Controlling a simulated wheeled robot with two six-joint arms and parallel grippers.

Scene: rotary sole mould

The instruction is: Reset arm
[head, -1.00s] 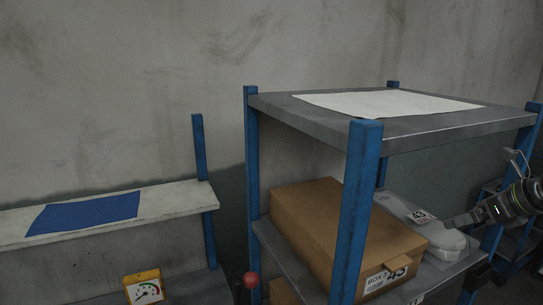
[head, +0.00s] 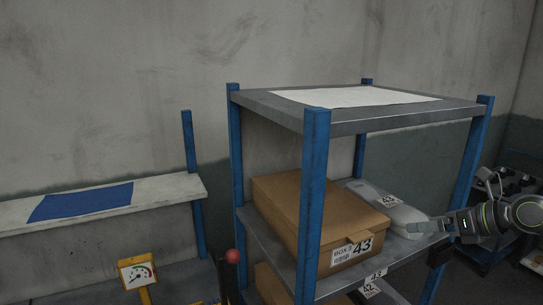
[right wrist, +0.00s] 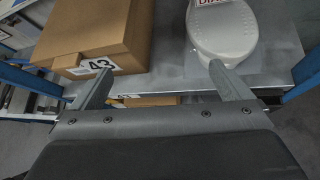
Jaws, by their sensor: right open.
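My right gripper (head: 428,226) comes in from the right in the head view, at the front right of the blue-posted rack's middle shelf. In the right wrist view its two fingers (right wrist: 164,88) are spread apart with nothing between them. A grey-white sole-shaped mould (head: 393,213) with a label lies on that shelf, just beyond the fingers. It also shows in the right wrist view (right wrist: 222,32), ahead of the right-hand finger. I cannot tell whether that finger touches it. My left gripper is not in view.
A brown box (head: 310,212) labelled 43 stands left of the mould on the shelf (head: 262,233). The rack's top (head: 380,117) bears a white sheet. A blue sheet (head: 82,202) lies on a wall shelf at left. A yellow gauge (head: 137,272) and red knob (head: 233,256) stand low.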

